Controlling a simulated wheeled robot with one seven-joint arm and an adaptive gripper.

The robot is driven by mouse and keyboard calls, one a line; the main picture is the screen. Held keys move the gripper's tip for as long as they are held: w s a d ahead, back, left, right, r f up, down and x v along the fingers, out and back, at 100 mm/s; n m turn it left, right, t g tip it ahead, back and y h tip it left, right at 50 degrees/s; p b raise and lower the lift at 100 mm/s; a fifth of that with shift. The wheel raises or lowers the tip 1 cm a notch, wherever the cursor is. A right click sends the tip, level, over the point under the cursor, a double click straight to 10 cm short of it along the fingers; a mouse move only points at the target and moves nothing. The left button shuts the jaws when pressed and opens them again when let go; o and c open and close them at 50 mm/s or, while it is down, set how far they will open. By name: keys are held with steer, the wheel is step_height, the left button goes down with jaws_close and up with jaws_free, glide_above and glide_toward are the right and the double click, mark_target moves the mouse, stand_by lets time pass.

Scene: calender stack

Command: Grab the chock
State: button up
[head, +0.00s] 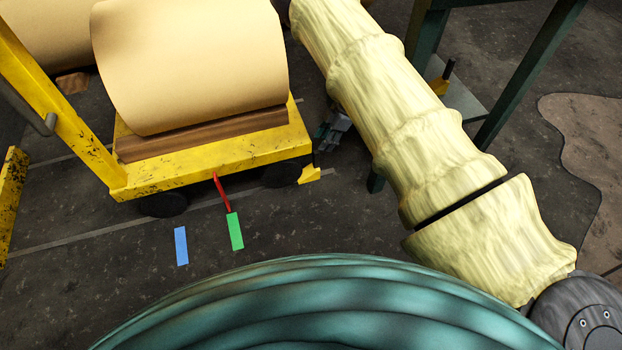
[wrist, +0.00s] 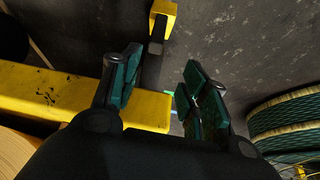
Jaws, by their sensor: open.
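A small yellow chock (head: 310,174) with a dark upright handle sits on the floor by the wheel at the cart's near right corner in the head view. A yellow block with a dark bar, which looks like this chock (wrist: 163,14), is at the top of the wrist view. My gripper (wrist: 160,85) is open, with green-padded fingers apart and nothing seen held. The block lies beyond the fingertips in that picture. In the head view my gripper (head: 335,128) is partly hidden behind my pale-sleeved arm, just right of the cart.
The yellow cart (head: 215,165) carries a large tan roll (head: 190,60); its edge also shows beside the left finger (wrist: 60,95). A red lever (head: 221,192) hangs from it. Green tape (head: 235,231) and blue tape (head: 181,246) mark the floor. A green-legged stand (head: 530,80) is at right.

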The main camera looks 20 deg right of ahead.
mark_target(317, 152)
steer(key=shift+n, duration=0.5)
steer(key=f+b, duration=0.1)
steer(key=f, duration=0.1)
steer(key=w+a+f+b, duration=0.1)
steer(key=f, duration=0.1)
steer(key=f+b, duration=0.1)
steer(key=f, duration=0.1)
steer(key=shift+w+a+b, duration=0.2)
steer(key=shift+b, duration=0.1)
steer(key=shift+b+x, duration=1.8)
steer(key=shift+x, duration=0.85)
steer(key=shift+s+a+r+h, duration=0.1)
steer(key=shift+s+h, duration=0.1)
steer(key=shift+h, duration=0.1)
jaws_close()
